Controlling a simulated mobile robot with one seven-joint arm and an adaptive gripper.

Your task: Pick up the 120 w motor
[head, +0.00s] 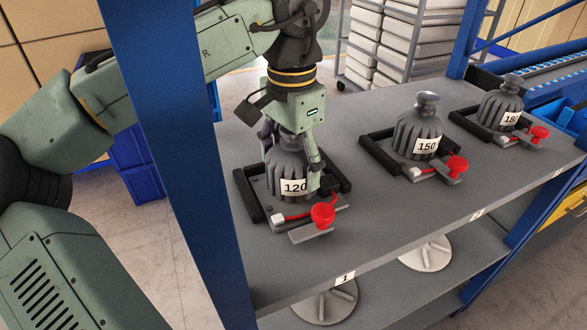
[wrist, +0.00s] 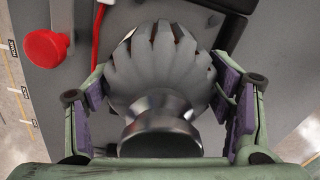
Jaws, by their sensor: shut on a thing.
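The 120 w motor (head: 284,181) is a dark grey ribbed body with a white label reading 120. It stands upright on a black-framed base at the near left of the grey shelf. My gripper (head: 289,146) comes down from above and is shut on it, with one finger on each side. The wrist view shows the motor (wrist: 160,75) from above with its metal knob, between the two purple-padded fingers of my gripper (wrist: 168,95). The motor appears to be still in its base; I cannot tell whether it is lifted slightly.
A red button (head: 323,214) sits at the front of this base. Motors labelled 150 (head: 417,133) and 180 (head: 499,105) stand on similar bases to the right. A blue post (head: 180,165) rises at the shelf's left end. Grey discs (head: 325,302) lie on the lower shelf.

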